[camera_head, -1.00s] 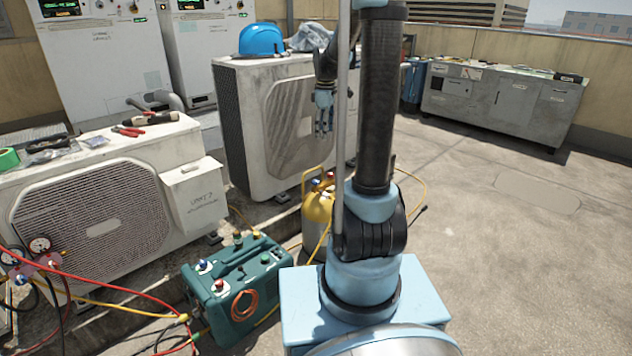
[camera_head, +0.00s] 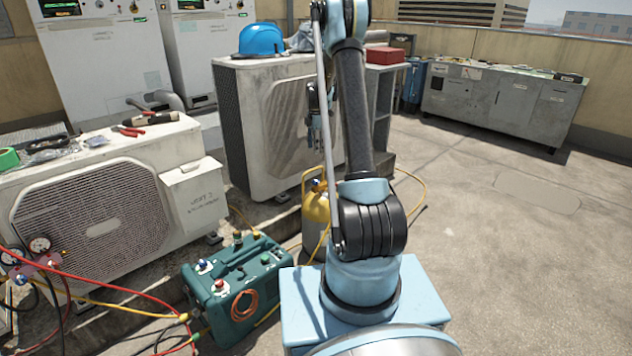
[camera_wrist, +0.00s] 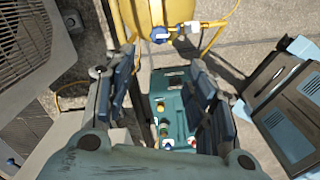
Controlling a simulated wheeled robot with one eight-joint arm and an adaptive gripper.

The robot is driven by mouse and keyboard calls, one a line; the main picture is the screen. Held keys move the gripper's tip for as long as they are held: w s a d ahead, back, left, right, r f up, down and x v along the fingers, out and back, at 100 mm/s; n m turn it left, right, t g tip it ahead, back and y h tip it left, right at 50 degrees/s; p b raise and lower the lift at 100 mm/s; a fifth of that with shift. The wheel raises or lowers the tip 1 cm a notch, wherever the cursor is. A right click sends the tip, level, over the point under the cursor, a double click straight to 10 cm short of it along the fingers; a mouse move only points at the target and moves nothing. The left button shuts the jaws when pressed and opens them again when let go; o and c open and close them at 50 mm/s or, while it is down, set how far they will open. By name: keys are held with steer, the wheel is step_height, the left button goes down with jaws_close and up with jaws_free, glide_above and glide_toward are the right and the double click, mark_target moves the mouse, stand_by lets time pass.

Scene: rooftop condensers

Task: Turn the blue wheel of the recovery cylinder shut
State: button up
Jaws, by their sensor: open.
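The yellow recovery cylinder (camera_head: 316,212) stands on the ground behind the teal recovery unit, partly hidden by my arm. Its blue wheel (camera_head: 319,184) shows near its top. In the wrist view the blue wheel (camera_wrist: 159,34) is in front of the yellow cylinder (camera_wrist: 140,12), with a brass and white fitting beside it. My gripper (camera_head: 318,115) hangs in the air above the cylinder, partly covered by my arm. In the wrist view my gripper (camera_wrist: 162,62) has its fingers spread and holds nothing. The wheel lies beyond the fingertips, apart from them.
The teal recovery unit (camera_head: 238,285) stands front left of the cylinder, with knobs and hoses. A condenser (camera_head: 285,120) stands close behind my gripper. Yellow and red hoses cross the ground at left. The rooftop floor (camera_head: 500,240) at right is clear.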

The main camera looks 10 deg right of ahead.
mark_target(316, 180)
step_height(316, 180, down, 18)
steer(key=shift+w+r, duration=0.1)
steer(key=shift+w, duration=0.05)
stand_by(0.6)
steer(key=c, duration=1.1)
